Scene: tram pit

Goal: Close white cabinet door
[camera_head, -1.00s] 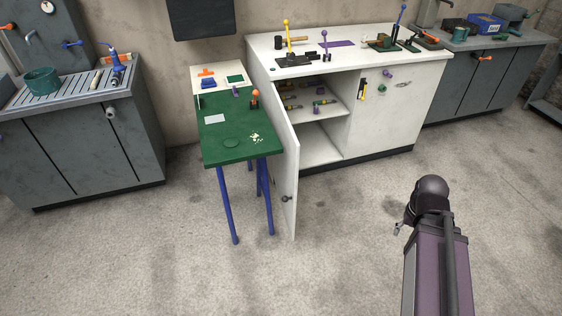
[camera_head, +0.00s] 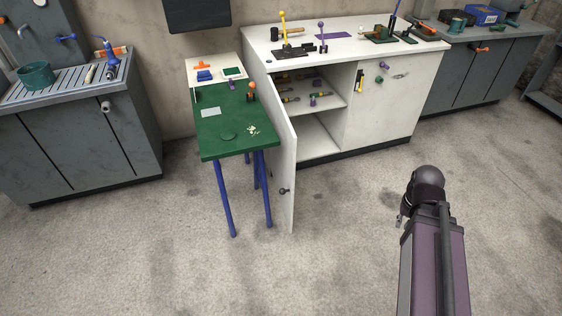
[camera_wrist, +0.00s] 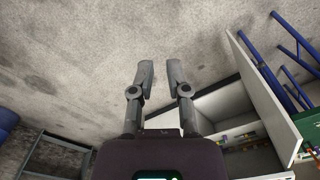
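The white cabinet (camera_head: 392,98) stands against the wall in the head view. Its left door (camera_head: 283,165) is swung wide open toward me, beside the green table. A small dark knob (camera_head: 284,190) is low on the door near its free edge. The open compartment shows shelves with small items. In the wrist view the open door (camera_wrist: 262,92) is at the right. My gripper (camera_wrist: 161,72) is open and empty, with its fingers apart over bare floor, away from the door. In the head view my arm is at the lower right, and the gripper is not clearly visible.
A green-topped table (camera_head: 228,138) with blue legs stands just left of the open door. A grey cabinet (camera_head: 85,140) is at the left and another grey cabinet (camera_head: 476,78) at the right. The concrete floor in front (camera_head: 320,240) is clear.

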